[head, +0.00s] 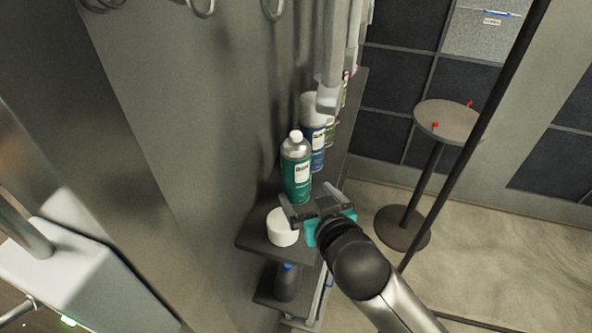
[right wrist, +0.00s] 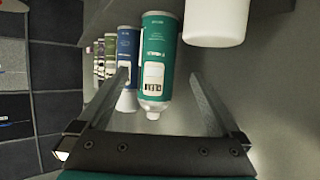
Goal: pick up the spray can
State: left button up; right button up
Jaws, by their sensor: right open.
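A green can (head: 297,172) with a silver shoulder and white cap stands upright on a narrow dark shelf (head: 262,238). It also shows in the right wrist view (right wrist: 162,52), upside down there. My right gripper (head: 312,208) is open and empty, on the near side of the green can. In the right wrist view the green can appears between the two open fingers (right wrist: 160,76), with no visible contact. A blue can (head: 318,150) with a pale top stands just behind it and shows beside the left finger in the wrist view (right wrist: 128,52). My left gripper is out of view.
A white tub (head: 283,227) sits at the shelf's near end, close to my right gripper. More cans stand in a row behind. A grey wall borders the shelf on the left. A dark bottle (head: 288,282) stands below. A round table (head: 447,122) and thin pole are right.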

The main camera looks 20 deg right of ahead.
aim_at(299, 183)
jog(key=x, duration=0.4)
jog(key=shift+w+f, duration=0.15)
jog(key=shift+w, duration=0.25)
jog(key=shift+x, duration=2.6)
jog(key=shift+d, duration=0.15)
jog(key=c, duration=1.3)
jog(key=shift+c, duration=0.3)
